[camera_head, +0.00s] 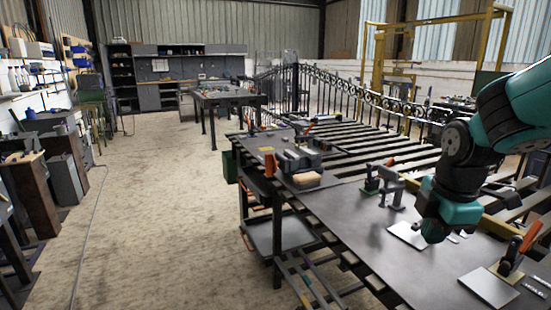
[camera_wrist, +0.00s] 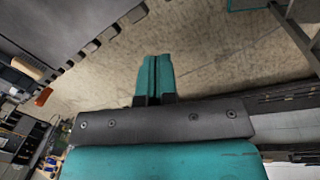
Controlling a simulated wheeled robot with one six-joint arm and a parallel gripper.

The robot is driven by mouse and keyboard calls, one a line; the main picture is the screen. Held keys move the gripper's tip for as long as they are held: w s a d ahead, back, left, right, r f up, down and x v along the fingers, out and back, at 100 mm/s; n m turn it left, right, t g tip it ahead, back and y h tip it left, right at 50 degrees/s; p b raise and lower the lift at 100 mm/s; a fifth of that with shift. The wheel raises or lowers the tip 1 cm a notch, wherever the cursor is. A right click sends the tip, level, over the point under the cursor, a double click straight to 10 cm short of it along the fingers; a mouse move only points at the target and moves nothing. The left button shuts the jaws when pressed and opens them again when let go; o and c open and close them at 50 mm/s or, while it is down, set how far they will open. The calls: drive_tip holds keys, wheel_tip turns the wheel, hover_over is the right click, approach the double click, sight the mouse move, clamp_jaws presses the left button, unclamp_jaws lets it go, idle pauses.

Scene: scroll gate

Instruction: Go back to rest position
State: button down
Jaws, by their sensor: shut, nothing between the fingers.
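My gripper (camera_wrist: 154,78) shows in the wrist view with its two teal fingers together and nothing between them. Bare concrete floor lies behind the fingers there. In the head view my teal and dark arm comes in from the right and bends down over the dark metal worktable (camera_head: 340,215). The fingers cannot be made out in that view.
Orange-handled clamps (camera_head: 511,254) and light metal plates (camera_head: 489,287) are on the table near my arm. A scrolled iron gate (camera_head: 345,90) stands behind. A wooden-backed brush or block (camera_head: 306,180) lies at the table's left. The floor (camera_head: 150,200) at left is open.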

drive_tip(key=s+a+r+m+g+y, duration=0.1)
drive_tip(key=s+a+r+m+y, duration=0.2)
drive_tip(key=s+a+m, duration=0.7)
drive_tip(key=s+a+y, duration=0.1)
drive_tip(key=s+a, duration=0.6)
drive_tip(key=shift+s+g, duration=0.25)
drive_tip(key=shift+g, duration=0.15)
drive_tip(key=shift+d, duration=0.1)
